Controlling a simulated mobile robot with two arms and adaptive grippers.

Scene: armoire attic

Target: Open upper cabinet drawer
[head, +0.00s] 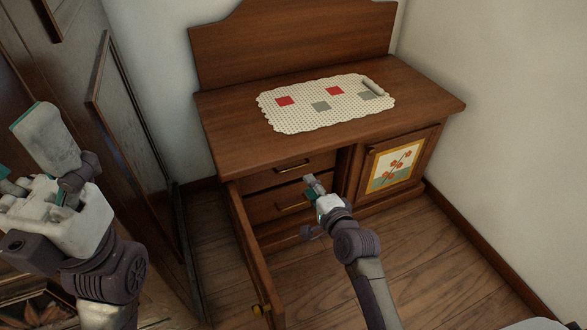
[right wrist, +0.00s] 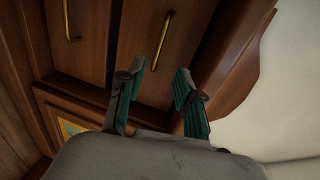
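The wooden cabinet (head: 335,87) stands against the wall, its left door (head: 247,255) swung open. Behind it are two drawers, both apparently shut. The upper drawer has a brass handle (head: 293,166), which also shows in the right wrist view (right wrist: 163,45). The lower drawer has its own handle (head: 293,206). My right gripper (head: 311,186) is in front of the drawers in the head view. In the right wrist view its two fingers (right wrist: 160,85) are apart and empty, with the upper handle just beyond them. My left gripper (head: 45,165) is raised at the left, away from the cabinet; its opening is unclear.
The open left door juts forward left of my right arm. The closed right door (head: 394,166) bears a flower picture. A dotted cloth (head: 310,110) lies on the cabinet top. Dark wooden panels (head: 140,150) stand at the left. Floor (head: 410,260) is clear at the right.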

